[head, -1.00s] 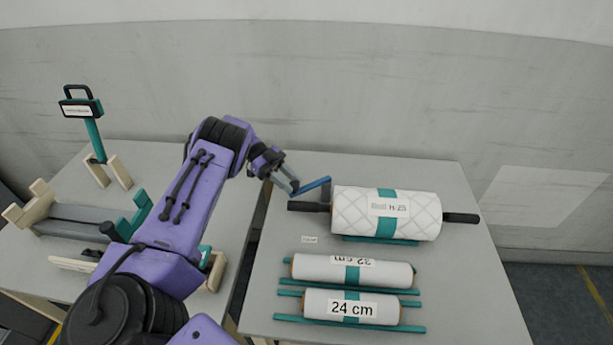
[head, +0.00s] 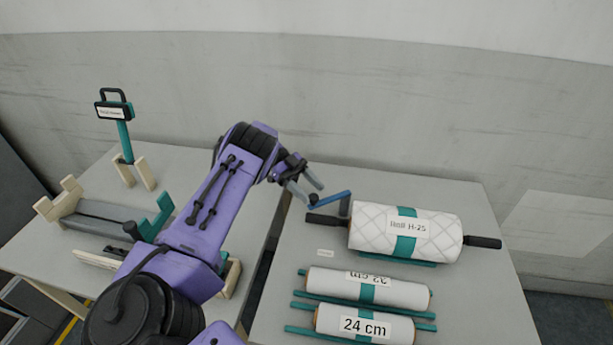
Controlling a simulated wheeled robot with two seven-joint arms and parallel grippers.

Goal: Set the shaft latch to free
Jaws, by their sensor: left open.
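The roll is labelled "Roll H-25" and has dark shaft ends at both sides. My left gripper (head: 308,187) is open and empty, its fingers spread just above and left of the lever's free end. I cannot tell whether a finger touches it. My right gripper is not in view.
Two smaller white rolls, one labelled 32 cm (head: 330,284) and one 24 cm (head: 335,322), lie on teal rails in front. On the left table are a wooden cradle (head: 62,204) and a teal post with a sign (head: 113,111).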

